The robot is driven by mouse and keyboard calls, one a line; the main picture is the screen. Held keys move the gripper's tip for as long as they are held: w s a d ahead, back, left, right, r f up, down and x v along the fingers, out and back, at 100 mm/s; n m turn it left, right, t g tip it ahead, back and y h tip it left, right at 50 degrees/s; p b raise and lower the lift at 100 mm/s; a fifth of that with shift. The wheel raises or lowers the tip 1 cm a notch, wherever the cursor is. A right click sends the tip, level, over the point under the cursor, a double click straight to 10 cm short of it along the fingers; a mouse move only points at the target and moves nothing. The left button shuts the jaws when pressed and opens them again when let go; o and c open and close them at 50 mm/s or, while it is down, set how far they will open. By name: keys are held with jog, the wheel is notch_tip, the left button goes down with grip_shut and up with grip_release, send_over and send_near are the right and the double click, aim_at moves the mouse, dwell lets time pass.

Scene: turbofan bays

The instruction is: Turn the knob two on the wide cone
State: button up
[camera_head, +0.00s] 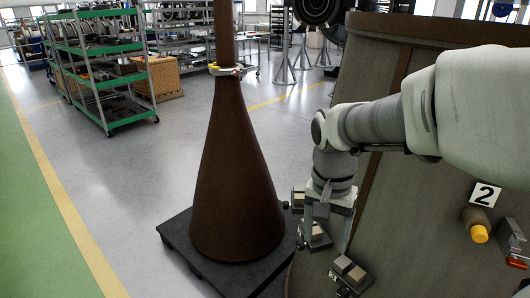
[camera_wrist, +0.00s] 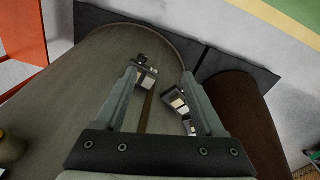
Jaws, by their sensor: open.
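The wide cone (camera_head: 425,205) is a large grey-brown body filling the right of the head view. It also fills the left and middle of the wrist view (camera_wrist: 75,85). Knob two (camera_head: 478,224) is brown with a yellow tip and sticks out of its side, under a white plate marked 2 (camera_head: 485,194). A yellowish round part sits at the left edge of the wrist view, perhaps a knob. My gripper (camera_head: 323,238) is open and empty, pointing down by the cone's left side, well left of knob two. Its two spread fingers show in the wrist view (camera_wrist: 160,76).
Small metal blocks on brackets (camera_head: 350,271) stand out near the cone's lower left edge, close to my gripper. An orange-red part (camera_head: 517,262) is right of knob two. A narrow brown cone (camera_head: 235,180) stands on a dark pallet (camera_head: 185,248). Open floor lies left.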

jog(key=w+f+m+g+h+b, duration=0.2)
jog(key=w+f+m+h+b, duration=0.4)
jog(key=f, duration=0.6)
jog(key=m+t+h+b, duration=0.55)
jog(key=h+b, duration=0.35)
jog(key=h, duration=0.2)
send_near(297, 246)
jog(key=shift+n+t, duration=0.35)
jog(key=shift+n, duration=0.1)
jog(key=x, duration=0.3)
jog(key=b+x, duration=0.1)
jog(key=x, duration=0.2)
jog(key=b+x, duration=0.1)
jog(key=x, duration=0.2)
jog(key=shift+s+d+r, duration=0.1)
jog(key=shift+s+d, duration=0.1)
jog(key=shift+s, duration=0.1)
jog(key=shift+c, duration=0.4)
grip_shut()
